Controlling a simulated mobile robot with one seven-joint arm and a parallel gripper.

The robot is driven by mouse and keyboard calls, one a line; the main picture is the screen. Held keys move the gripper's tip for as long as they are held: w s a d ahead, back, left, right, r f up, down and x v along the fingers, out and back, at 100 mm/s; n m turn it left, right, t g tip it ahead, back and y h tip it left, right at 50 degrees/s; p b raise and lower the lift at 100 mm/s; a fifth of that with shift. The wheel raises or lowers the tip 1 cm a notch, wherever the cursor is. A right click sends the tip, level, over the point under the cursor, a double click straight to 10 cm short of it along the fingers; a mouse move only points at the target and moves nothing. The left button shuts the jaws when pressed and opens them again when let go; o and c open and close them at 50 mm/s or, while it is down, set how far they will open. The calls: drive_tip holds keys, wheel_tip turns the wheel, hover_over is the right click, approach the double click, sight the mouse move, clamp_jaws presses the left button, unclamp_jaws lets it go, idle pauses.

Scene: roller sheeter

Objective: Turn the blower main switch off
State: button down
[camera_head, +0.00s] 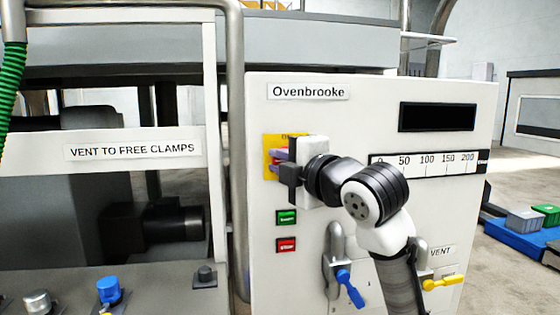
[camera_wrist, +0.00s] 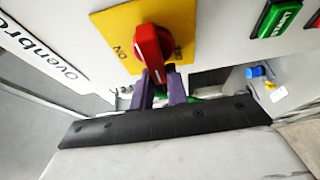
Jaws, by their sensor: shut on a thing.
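The blower main switch is a red rotary handle (camera_wrist: 148,48) on a yellow plate (camera_wrist: 178,14) in the wrist view. An "ON" mark shows on the plate left of the handle. The handle's lower end reaches between the two purple fingers of my gripper (camera_wrist: 158,82), which are shut on it. In the head view the yellow plate (camera_head: 270,141) sits at the upper left of the white panel, and my gripper (camera_head: 278,163) covers most of the switch. I cannot tell from the head view which way the handle points.
Below the switch are a green button (camera_head: 287,217) and a red button (camera_head: 286,245). Lower on the white panel (camera_head: 380,95) are a blue-handled valve (camera_head: 349,288) and a yellow-handled valve (camera_head: 444,283). A vertical steel pipe (camera_head: 237,180) runs close left of the panel.

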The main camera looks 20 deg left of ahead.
drive_tip(key=shift+w+d, duration=0.15)
drive_tip(key=shift+w, duration=0.05)
drive_tip(key=c, duration=1.5)
unclamp_jaws()
drive_tip(key=shift+c, duration=0.2)
drive_tip(key=shift+o, duration=0.8)
drive_tip(key=shift+w, duration=0.1)
drive_tip(key=shift+s+d, duration=0.15)
drive_tip(key=shift+s, duration=0.1)
drive_tip(key=b+v, duration=0.3)
drive_tip(key=v, duration=1)
drive_tip(key=shift+d, duration=0.2)
drive_tip(key=shift+s, duration=0.1)
